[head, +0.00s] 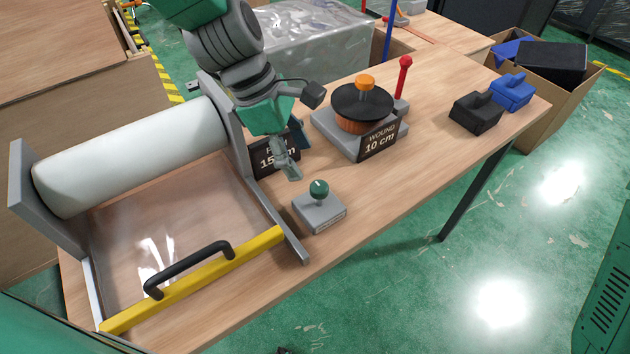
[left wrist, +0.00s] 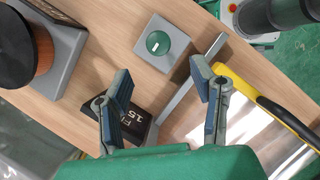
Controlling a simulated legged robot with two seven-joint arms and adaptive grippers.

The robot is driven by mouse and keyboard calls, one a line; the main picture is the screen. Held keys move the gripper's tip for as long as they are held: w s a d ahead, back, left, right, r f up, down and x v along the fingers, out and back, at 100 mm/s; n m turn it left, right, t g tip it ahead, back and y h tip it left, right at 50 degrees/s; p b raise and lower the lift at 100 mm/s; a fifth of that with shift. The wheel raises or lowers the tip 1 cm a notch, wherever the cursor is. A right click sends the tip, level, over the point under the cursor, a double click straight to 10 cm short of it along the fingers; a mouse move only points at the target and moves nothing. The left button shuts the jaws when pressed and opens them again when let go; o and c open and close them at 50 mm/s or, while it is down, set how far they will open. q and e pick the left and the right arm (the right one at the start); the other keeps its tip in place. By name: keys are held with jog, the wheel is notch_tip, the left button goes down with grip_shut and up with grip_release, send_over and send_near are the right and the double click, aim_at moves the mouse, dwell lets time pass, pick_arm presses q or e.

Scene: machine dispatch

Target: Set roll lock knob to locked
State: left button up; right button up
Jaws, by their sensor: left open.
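The roll lock knob (head: 319,188) is a round green knob with a short white mark on top. It stands on a small grey base (head: 322,212) beside the film roll frame, and it also shows in the left wrist view (left wrist: 158,43). I cannot read any locked or unlocked label on it. My left gripper (head: 294,158) is open and empty, above and behind the knob and apart from it. In the left wrist view its two fingers (left wrist: 162,76) are spread, with the knob beyond their tips.
A white film roll (head: 130,155) lies in a grey frame with a yellow bar (head: 205,275) and black handle. A black "15 cm" sign (head: 272,158) stands close by my gripper. The "10 cm" winding unit (head: 345,138) is behind right. Table in front right is clear.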

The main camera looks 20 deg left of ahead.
aim_at(319, 186)
pick_arm(q)
jog(key=x, duration=0.3)
jog(key=d+x, duration=0.1)
jog(key=x, duration=0.3)
jog(key=shift+w+r+b, duration=0.1)
jog(key=shift+r+b, duration=0.05)
jog(key=shift+b, duration=0.2)
jog(key=shift+a+f, duration=0.1)
jog(key=shift+f, duration=0.5)
jog(key=shift+w+a+f, duration=0.1)
jog(key=shift+a+f, duration=0.05)
jog(key=shift+a, duration=0.15)
jog(key=shift+d, duration=0.35)
jog(key=c, duration=1.1)
